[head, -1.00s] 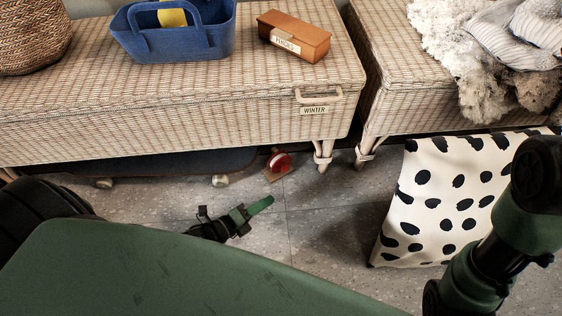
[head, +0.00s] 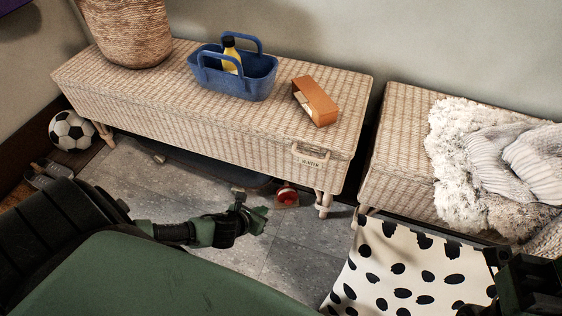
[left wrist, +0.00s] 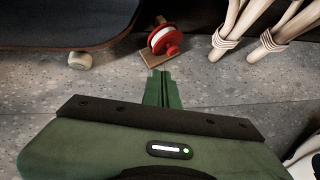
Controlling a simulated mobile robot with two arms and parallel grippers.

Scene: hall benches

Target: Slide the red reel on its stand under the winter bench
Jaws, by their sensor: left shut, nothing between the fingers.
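The winter bench (head: 215,135) is a long wicker bench with a WINTER label at its right front. The red reel (head: 287,193), on a small wooden stand, is on the floor at the bench's lower front edge, left of its right legs. How far it is under the bench cannot be told. In the left wrist view the reel (left wrist: 165,40) and its wooden stand (left wrist: 155,58) lie just beyond my fingertips. My left gripper (head: 262,212) is shut and empty, low over the floor in front of the stand; contact is unclear.
A dark skateboard (left wrist: 70,22) lies under the bench, left of the reel. Bench legs (left wrist: 240,25) stand to the right. A spotted bag (head: 395,270) is at the front right. Grey floor (head: 290,255) is bare in front. A football (head: 72,130) is far left.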

